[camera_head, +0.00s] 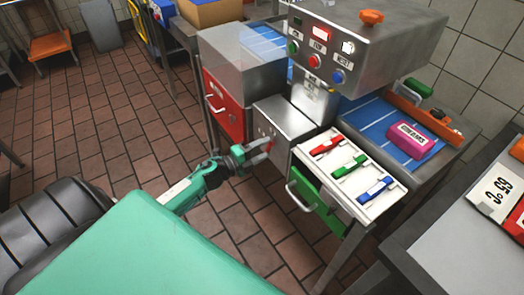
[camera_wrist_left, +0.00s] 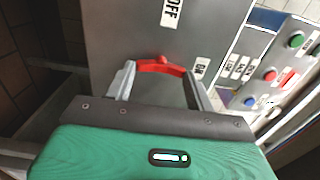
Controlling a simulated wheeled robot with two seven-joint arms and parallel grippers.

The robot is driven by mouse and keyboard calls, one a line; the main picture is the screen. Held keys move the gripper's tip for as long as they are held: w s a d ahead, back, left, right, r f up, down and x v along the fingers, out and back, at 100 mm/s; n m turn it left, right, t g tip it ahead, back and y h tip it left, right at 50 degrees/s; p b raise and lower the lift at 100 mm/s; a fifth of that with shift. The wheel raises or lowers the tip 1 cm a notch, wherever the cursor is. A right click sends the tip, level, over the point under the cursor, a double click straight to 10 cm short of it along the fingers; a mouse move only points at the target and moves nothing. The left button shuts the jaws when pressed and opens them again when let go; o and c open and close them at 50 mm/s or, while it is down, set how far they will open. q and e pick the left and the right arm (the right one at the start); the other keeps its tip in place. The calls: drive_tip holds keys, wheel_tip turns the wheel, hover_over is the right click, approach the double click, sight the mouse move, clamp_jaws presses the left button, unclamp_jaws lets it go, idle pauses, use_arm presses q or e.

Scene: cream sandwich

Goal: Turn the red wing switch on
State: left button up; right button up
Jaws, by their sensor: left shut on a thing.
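The red wing switch (camera_wrist_left: 161,67) is on the face of a grey metal box (camera_head: 285,122). In the left wrist view an OFF label (camera_wrist_left: 170,12) is above it and an ON label (camera_wrist_left: 200,68) is to its right. Its wings lie across the view, with a small knob towards OFF. My left gripper (camera_head: 262,153) is at the box front, its fingers shut on the switch, one at each wing end. In the head view the gripper mostly hides the switch. My right gripper is in neither view.
Right of the box is a white tray (camera_head: 394,202) with red, green and blue handled pieces, above a green drawer (camera_head: 316,208). A red drawer front (camera_head: 224,107) is to the left. A control panel (camera_head: 322,51) with coloured buttons stands above. Tiled floor (camera_head: 110,120) is open at left.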

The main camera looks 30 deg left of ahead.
use_arm(q)
drive_tip(key=shift+f, duration=0.1)
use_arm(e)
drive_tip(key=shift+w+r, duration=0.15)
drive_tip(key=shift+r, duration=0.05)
use_arm(q)
drive_tip(key=o, duration=1)
drive_tip(key=shift+s, duration=0.15)
drive_tip(key=shift+s+a, duration=0.15)
drive_tip(key=shift+s, duration=0.1)
drive_tip(key=shift+b+v, duration=0.7)
drive_tip(key=shift+v, duration=5.85)
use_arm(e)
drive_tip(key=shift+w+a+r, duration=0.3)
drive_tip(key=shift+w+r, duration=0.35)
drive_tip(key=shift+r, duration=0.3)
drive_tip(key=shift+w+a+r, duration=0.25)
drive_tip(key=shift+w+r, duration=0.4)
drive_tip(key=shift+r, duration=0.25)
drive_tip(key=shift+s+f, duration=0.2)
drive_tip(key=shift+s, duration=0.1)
